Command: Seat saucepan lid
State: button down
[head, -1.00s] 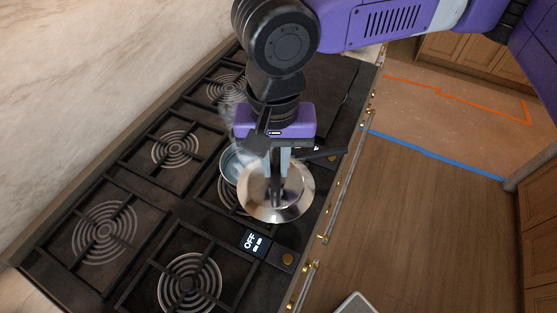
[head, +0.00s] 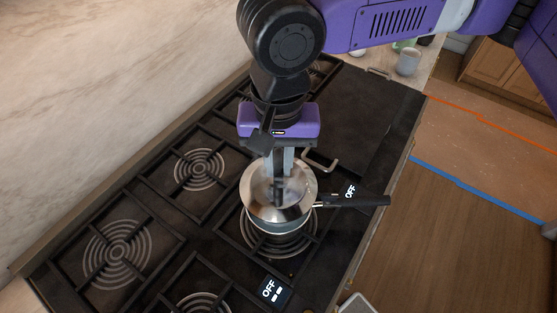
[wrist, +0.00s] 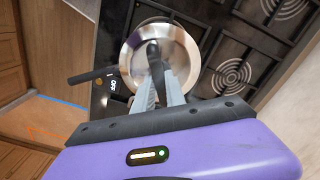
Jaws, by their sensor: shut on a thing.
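The saucepan (head: 276,226) stands on a burner of the black stovetop, its black handle (head: 362,201) pointing right. The shiny metal lid (head: 254,186) lies over the pan's mouth and hides the inside; I cannot tell whether it sits fully down on the rim. My gripper (head: 279,178) is above the lid, shut on the lid's dark knob. In the wrist view, the gripper (wrist: 160,80) has its fingers around the knob, with the round lid (wrist: 185,55) below and the pan handle (wrist: 92,75) out to the left.
Burners with dark grates (head: 118,251) lie left of and in front of the pan. Small displays reading OFF (head: 270,289) are on the stovetop. A grey mug (head: 409,61) stands on the counter at the back right. A marble wall (head: 90,100) rises on the left.

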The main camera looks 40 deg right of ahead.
jog(key=shift+r, duration=0.1)
jog(key=shift+f+b, duration=1.35)
jog(key=shift+f, duration=1.25)
jog(key=shift+f, duration=0.1)
jog(key=shift+f, duration=0.25)
jog(key=shift+r+p, duration=0.2)
jog(key=shift+p, duration=0.35)
jog(key=shift+f+b, duration=0.4)
jog(key=shift+f, duration=0.3)
jog(key=c, duration=1.3)
grip_release()
